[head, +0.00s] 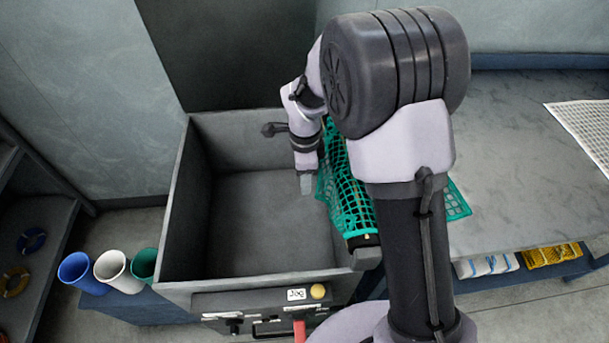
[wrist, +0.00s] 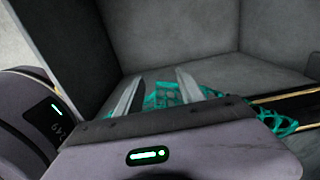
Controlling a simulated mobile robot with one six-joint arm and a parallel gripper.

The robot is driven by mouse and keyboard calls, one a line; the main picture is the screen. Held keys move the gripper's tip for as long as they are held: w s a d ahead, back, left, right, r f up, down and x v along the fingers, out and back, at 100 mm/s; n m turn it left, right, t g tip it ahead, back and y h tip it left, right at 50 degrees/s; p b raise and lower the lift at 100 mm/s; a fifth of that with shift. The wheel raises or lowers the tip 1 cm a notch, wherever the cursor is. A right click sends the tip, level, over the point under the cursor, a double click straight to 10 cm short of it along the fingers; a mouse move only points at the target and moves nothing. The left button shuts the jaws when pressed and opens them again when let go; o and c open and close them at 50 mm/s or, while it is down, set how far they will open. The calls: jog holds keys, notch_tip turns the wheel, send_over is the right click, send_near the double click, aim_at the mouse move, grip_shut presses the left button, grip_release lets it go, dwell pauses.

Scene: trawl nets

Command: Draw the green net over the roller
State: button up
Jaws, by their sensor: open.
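The green net (head: 349,205) lies draped over the roller at the right edge of a grey bin (head: 265,225). Part of it hangs on the bin side, and part shows on the table side, behind my arm. The roller (head: 364,240) is mostly covered; its near end shows dark. My gripper (head: 307,184) points down inside the bin, just left of the net's hanging edge. In the wrist view its two fingers (wrist: 155,97) are apart, with green net (wrist: 172,93) visible between and beyond them. I cannot tell whether they touch it.
A grey table (head: 510,140) extends right, with a white net (head: 590,125) on it. Rolled white (head: 485,265) and yellow nets (head: 552,254) lie on a shelf below. Blue (head: 82,271), white (head: 112,268) and green cups (head: 145,263) stand left of the bin. A control panel with a yellow button (head: 318,291) is in front.

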jog(key=o, duration=0.8)
jog(key=shift+r, duration=0.1)
notch_tip(320, 180, up, 5)
jog(key=p, duration=0.4)
jog(key=shift+r, duration=0.2)
